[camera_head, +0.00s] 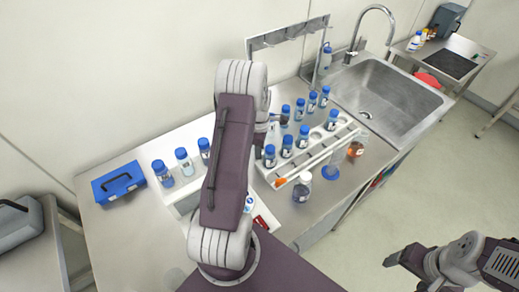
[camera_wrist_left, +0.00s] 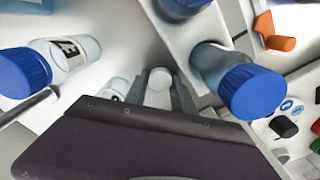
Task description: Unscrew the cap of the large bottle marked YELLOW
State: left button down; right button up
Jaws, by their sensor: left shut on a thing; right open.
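Several blue-capped bottles, such as one at the left (camera_head: 163,173) and one at the front of the rack (camera_head: 269,156), stand on the bench. Their labels are too small or cut off to read, so I cannot tell which is marked YELLOW. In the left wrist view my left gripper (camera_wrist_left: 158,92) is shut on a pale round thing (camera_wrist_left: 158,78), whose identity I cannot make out. My right gripper (camera_head: 393,258) is open and empty, away from the bench.
A white rack (camera_head: 318,152) holds several bottles. A blue case (camera_head: 118,182) sits at the bench's left. The steel sink (camera_head: 385,100) is behind right.

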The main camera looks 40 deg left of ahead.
pick_arm(q)
jog(key=shift+f, duration=0.15)
jog(key=c, duration=1.3)
grip_release()
jog(key=shift+c, duration=0.2)
jog(key=shift+r, duration=0.35)
notch_tip(320, 180, up, 12)
jog(key=shift+f, duration=0.1)
